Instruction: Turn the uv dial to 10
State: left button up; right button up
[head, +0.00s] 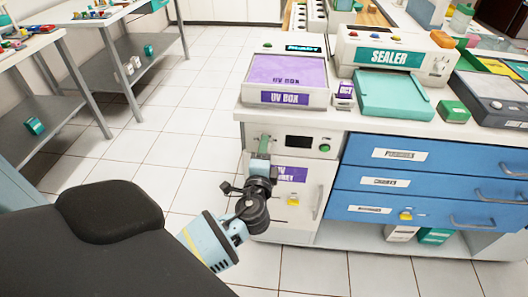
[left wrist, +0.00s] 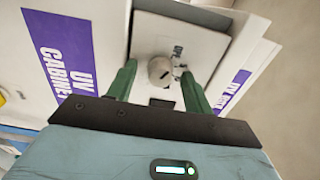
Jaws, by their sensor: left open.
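The UV dial (left wrist: 160,71) is a small round pale knob with a dark mark, on a white panel in the left wrist view. Small dark marks sit beside it, too small to read. My left gripper (left wrist: 157,69) has two green fingers spread open, one on each side of the dial, with gaps to it. Whether the tips reach past the knob's face, I cannot tell. In the head view my left gripper (head: 264,144) is at the upper left of the white UV cabinet (head: 290,205) front and hides the dial. My right gripper is not in view.
A dark display (head: 298,141) and a green button (head: 324,148) are right of the gripper. The UV box (head: 288,74) stands on the counter above, with the sealer (head: 385,56) beside it. Blue drawers (head: 420,158) with protruding handles are at right. Open floor lies left.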

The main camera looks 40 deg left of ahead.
pick_arm(q)
jog(key=shift+c, duration=0.4)
jog(key=c, duration=0.9)
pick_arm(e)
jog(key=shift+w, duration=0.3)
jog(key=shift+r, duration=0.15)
pick_arm(q)
jog(key=shift+m+p, duration=4.5)
jog(key=shift+m, duration=3.4)
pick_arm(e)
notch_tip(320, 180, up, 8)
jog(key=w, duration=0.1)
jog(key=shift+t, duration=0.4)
